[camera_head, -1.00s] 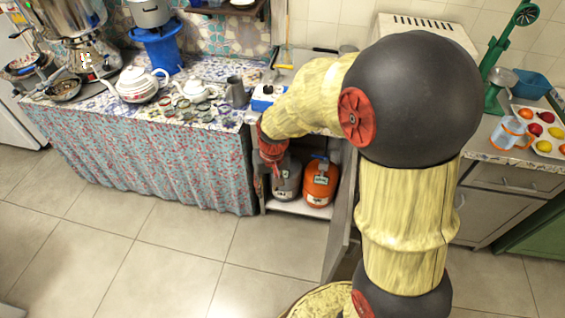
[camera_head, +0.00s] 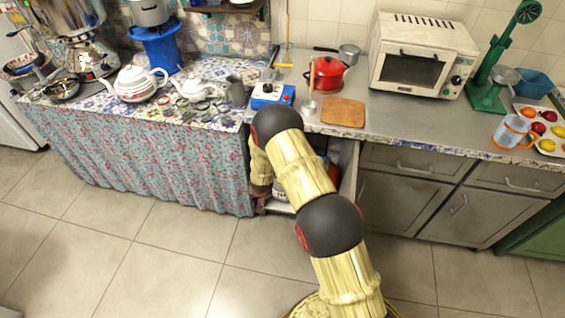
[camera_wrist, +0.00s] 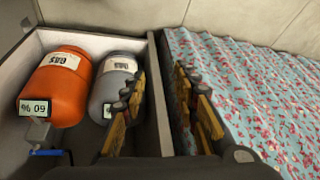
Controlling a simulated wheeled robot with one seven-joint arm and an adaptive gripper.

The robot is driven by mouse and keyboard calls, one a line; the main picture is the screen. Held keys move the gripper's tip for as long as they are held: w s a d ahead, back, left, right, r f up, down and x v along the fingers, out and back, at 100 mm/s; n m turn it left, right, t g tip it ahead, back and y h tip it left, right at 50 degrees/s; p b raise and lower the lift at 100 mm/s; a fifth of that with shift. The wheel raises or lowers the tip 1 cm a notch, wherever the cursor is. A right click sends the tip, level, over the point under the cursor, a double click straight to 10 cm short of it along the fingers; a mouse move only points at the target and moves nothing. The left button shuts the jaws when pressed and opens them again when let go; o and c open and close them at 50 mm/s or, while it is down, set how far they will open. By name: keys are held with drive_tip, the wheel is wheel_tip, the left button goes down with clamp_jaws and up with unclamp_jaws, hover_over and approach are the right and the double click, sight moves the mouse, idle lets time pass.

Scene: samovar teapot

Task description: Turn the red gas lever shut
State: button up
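In the wrist view, an orange gas cylinder (camera_wrist: 58,85) lies to the left in the open cabinet, with a 60 % display on it. A grey gas cylinder (camera_wrist: 115,80) is beside it, partly behind my gripper's left finger. A blue lever (camera_wrist: 47,152) shows on a valve by the orange cylinder. I cannot make out the red lever in either current view. My gripper (camera_wrist: 160,85) is open and empty, its fingers either side of the cabinet's side wall in the picture, to the right of the cylinders. In the head view my arm hides most of both cylinders.
The cabinet's side wall (camera_wrist: 161,110) runs between the cylinders and the patterned curtain (camera_wrist: 250,100). The floor in front is clear.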

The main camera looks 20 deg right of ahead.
drive_tip(key=w+d+f+m+t+h, duration=0.2)
drive_tip(key=w+d+f+t+h, duration=0.3)
drive_tip(key=f, duration=0.7)
drive_tip(key=w+d+r+m+t+h+b, duration=0.1)
drive_tip(key=w+d+r+m+t+h, duration=0.15)
drive_tip(key=d+r, duration=0.25)
drive_tip(key=w+d+r+m+t+h, duration=0.1)
drive_tip(key=w+d+r+t+h, duration=0.15)
drive_tip(key=d+r, duration=0.2)
drive_tip(key=b+x, duration=0.1)
drive_tip(key=x, duration=0.3)
drive_tip(key=b+x, duration=0.1)
drive_tip(key=x, duration=0.2)
drive_tip(key=shift+w+a+r+b, duration=0.25)
drive_tip(key=shift+a+r+b, duration=0.1)
drive_tip(key=shift+a, duration=0.1)
drive_tip(key=shift+w+d, duration=0.3)
drive_tip(key=shift+w, duration=0.1)
drive_tip(key=shift+c, duration=1.2)
clamp_jaws()
